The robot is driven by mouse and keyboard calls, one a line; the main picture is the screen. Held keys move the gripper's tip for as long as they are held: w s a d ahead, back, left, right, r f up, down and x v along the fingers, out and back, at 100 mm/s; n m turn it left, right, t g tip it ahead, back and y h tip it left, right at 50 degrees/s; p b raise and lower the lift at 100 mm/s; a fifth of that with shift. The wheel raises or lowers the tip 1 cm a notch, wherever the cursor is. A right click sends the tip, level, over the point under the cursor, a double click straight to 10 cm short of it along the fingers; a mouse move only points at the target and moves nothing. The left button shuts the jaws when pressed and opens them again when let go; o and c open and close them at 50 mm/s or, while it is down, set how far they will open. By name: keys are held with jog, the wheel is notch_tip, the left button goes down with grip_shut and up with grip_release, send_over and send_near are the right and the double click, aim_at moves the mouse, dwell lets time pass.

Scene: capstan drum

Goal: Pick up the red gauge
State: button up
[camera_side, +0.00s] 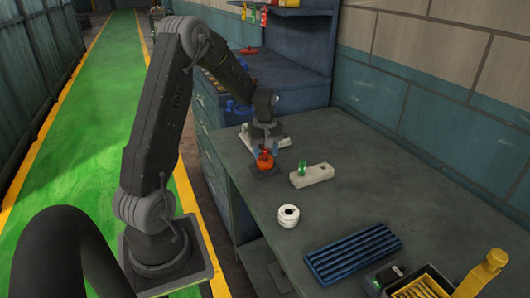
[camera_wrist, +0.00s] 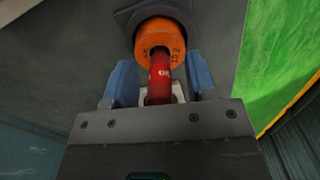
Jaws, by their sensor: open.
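The red gauge (camera_wrist: 160,78) is a slim red cylinder with pale markings, standing in an orange numbered drum (camera_wrist: 159,36) in the wrist view. In the side view the orange drum (camera_side: 265,164) sits on a dark base on the bench, and the gauge is too small to make out clearly. My gripper (camera_wrist: 160,84) is open, with one blue finger on each side of the red gauge and a gap to each. In the side view my gripper (camera_side: 266,146) is low over the drum. The gauge's near end is partly hidden by the gripper body.
A white block (camera_side: 315,176) with a green piece (camera_side: 302,168) stands right of the drum. A white roll (camera_side: 288,215) and a blue ribbed tray (camera_side: 352,252) lie nearer. A white item is behind the gripper.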

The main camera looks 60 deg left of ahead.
jog(key=shift+f, duration=0.25)
jog(key=shift+c, duration=0.5)
grip_shut()
jog(key=shift+r, duration=0.15)
